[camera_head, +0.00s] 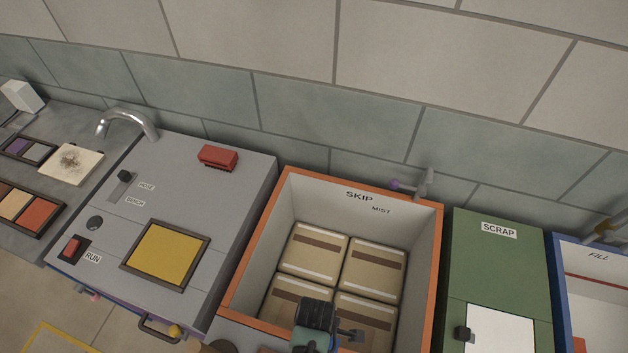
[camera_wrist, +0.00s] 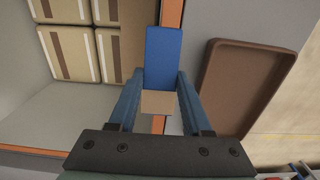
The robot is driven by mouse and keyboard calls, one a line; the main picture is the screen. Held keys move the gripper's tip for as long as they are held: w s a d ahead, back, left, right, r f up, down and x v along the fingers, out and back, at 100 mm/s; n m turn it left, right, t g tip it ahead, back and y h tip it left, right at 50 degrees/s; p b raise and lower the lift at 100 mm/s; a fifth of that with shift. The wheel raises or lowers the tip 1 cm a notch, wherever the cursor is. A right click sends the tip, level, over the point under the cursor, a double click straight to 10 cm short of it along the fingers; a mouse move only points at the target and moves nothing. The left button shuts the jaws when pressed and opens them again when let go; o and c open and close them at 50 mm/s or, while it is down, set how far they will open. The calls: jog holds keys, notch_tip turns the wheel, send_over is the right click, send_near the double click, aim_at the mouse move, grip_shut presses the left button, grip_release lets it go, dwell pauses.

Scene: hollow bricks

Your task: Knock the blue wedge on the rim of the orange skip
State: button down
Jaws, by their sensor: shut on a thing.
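The blue wedge (camera_wrist: 164,52) is between the two fingers of my gripper (camera_wrist: 161,78) in the wrist view, and the gripper is shut on it. A tan face (camera_wrist: 157,102) shows at its near end, between the fingers. In the wrist view the wedge overlaps the orange rim (camera_wrist: 172,14) of the skip; I cannot tell whether they touch. In the head view the orange skip (camera_head: 437,240) stands open at centre right, labelled SKIP and MIST. My dark wrist covers its near part there, and the wedge is hidden.
Several tan boxes (camera_head: 312,252) lie inside the skip. A brown tray (camera_wrist: 245,88) is right of the rim in the wrist view. A grey bench with a yellow panel (camera_head: 166,254) and red brush (camera_head: 218,157) is left. A green scrap bin (camera_head: 497,270) stands right.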

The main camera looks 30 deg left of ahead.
jog(key=shift+w+r+p, duration=0.1)
jog(key=shift+r+p, duration=0.45)
jog(key=shift+r, duration=0.05)
notch_tip(320, 180, up, 5)
jog(key=p, duration=0.4)
jog(key=shift+f+p, duration=0.2)
jog(key=shift+p, duration=0.1)
jog(key=shift+f, duration=0.1)
notch_tip(320, 180, down, 6)
jog(key=b, duration=0.5)
jog(key=shift+f+b, duration=0.2)
jog(key=shift+b, duration=0.1)
notch_tip(320, 180, up, 6)
jog(key=p, duration=0.6)
jog(key=shift+r, duration=0.25)
jog(key=shift+f, duration=0.1)
